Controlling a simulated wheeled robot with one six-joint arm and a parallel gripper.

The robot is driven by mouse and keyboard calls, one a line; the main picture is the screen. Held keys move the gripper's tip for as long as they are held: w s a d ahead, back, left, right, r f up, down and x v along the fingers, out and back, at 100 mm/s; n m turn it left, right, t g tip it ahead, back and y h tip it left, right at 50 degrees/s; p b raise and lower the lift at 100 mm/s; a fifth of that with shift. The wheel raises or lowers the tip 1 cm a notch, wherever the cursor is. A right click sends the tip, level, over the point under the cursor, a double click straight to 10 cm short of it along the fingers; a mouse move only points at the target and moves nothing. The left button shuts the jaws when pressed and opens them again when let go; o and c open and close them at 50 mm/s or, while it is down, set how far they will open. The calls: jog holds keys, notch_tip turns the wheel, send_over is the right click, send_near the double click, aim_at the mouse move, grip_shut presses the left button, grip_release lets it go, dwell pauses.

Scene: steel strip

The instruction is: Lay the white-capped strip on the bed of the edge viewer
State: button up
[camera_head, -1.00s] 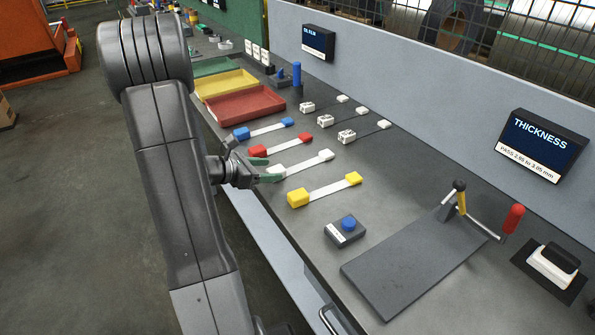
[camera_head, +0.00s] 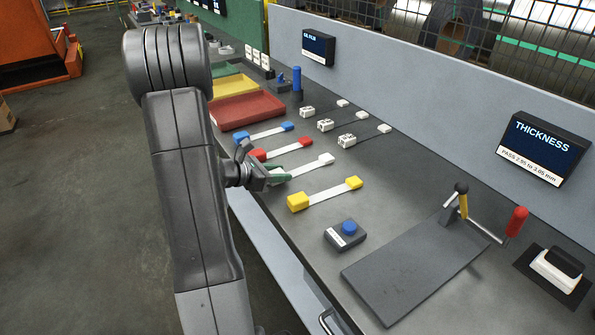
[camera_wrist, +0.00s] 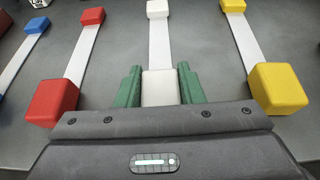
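The white-capped strip is a thin pale strip with a white cap at each end; its far cap (camera_head: 326,159) shows in the head view. It lies on the bench between the red-capped strip (camera_head: 284,149) and the yellow-capped strip (camera_head: 325,194). My gripper (camera_wrist: 160,86) has its green fingers flush against both sides of the near white cap (camera_wrist: 160,90), shut on it. In the head view my gripper (camera_head: 276,175) hides that near cap. The edge viewer is not clearly identifiable; a dark flat plate (camera_head: 405,270) with a red-handled lever lies at the right.
A blue-button box (camera_head: 345,235) stands between the yellow-capped strip and the plate. A blue-capped strip (camera_head: 264,133) and red tray (camera_head: 248,111) lie farther back. Small white fixtures (camera_head: 347,140) stand near the back wall. A thickness display (camera_head: 537,148) hangs at right.

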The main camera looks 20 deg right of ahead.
jog(key=shift+r+p, duration=1.6)
jog(key=shift+r, duration=0.95)
